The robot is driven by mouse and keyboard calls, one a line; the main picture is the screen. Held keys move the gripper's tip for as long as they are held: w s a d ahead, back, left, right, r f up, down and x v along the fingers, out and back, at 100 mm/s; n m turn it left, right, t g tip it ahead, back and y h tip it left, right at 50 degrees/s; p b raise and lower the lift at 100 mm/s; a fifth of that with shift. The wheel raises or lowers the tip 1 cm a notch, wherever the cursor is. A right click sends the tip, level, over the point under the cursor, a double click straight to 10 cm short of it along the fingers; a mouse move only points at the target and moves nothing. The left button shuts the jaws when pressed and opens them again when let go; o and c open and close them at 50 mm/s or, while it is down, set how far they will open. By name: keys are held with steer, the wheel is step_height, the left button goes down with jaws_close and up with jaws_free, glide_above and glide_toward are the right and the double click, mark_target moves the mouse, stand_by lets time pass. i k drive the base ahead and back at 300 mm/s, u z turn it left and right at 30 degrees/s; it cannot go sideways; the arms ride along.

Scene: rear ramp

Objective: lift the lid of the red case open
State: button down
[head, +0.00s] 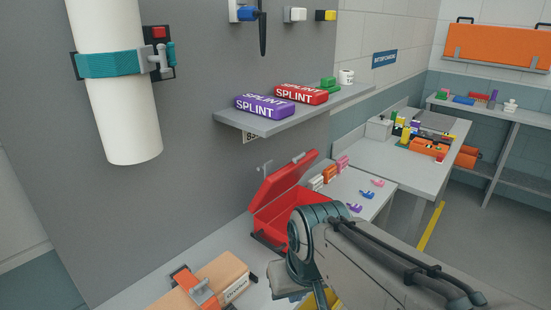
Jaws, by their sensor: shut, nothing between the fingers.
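The red case stands on the white worktop against the grey wall, left of my arm. Its lid (284,180) is raised and tilted up from the case body (284,213), leaving a gap between them. A small grey part shows at the lid's top edge. My arm's rounded joint covers the case's right and near side. My gripper's fingers do not show, and I cannot tell whether they touch the case.
A shelf (262,129) with purple and red splint boxes juts out above the case. An orange-tan case (212,283) lies at the near left. Small coloured clips (367,194) lie right of the red case. A farther bench (392,163) holds more items.

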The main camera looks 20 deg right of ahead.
mark_target(284, 178)
steer(key=z, duration=0.05)
steer(key=k, duration=1.25)
steer(key=z, duration=0.6)
steer(key=i, duration=1.25)
steer(key=u, duration=0.5)
